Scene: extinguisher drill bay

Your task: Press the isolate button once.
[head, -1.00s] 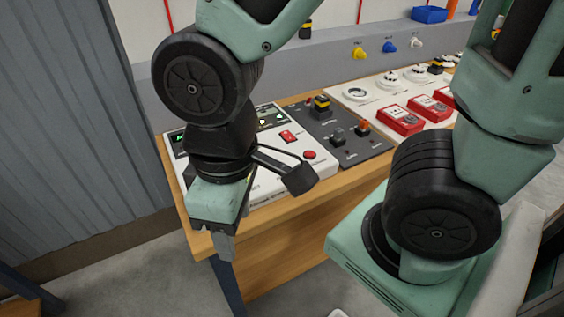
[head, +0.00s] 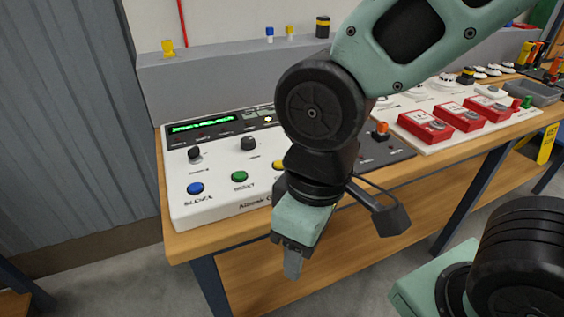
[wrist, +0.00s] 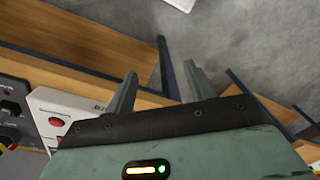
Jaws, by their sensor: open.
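A white control panel (head: 225,208) sits at the left end of the wooden bench. It has a blue button (head: 195,188), a green button (head: 239,176) and a yellow button (head: 278,165) partly hidden behind my arm. The small labels are too blurred for me to tell which button is isolate. My gripper (head: 292,262) points down in front of the bench's front edge, right of the blue and green buttons. In the wrist view my gripper (wrist: 160,85) is open and empty, above the floor and bench edge. A red button (wrist: 56,122) on the white panel shows there at the left.
Two dark knobs (head: 248,143) and a green-lit display (head: 201,126) are on the panel. Red call points (head: 426,125) stand on a white board to the right. A grey ledge (head: 220,85) runs behind. The floor in front of the bench is clear at left.

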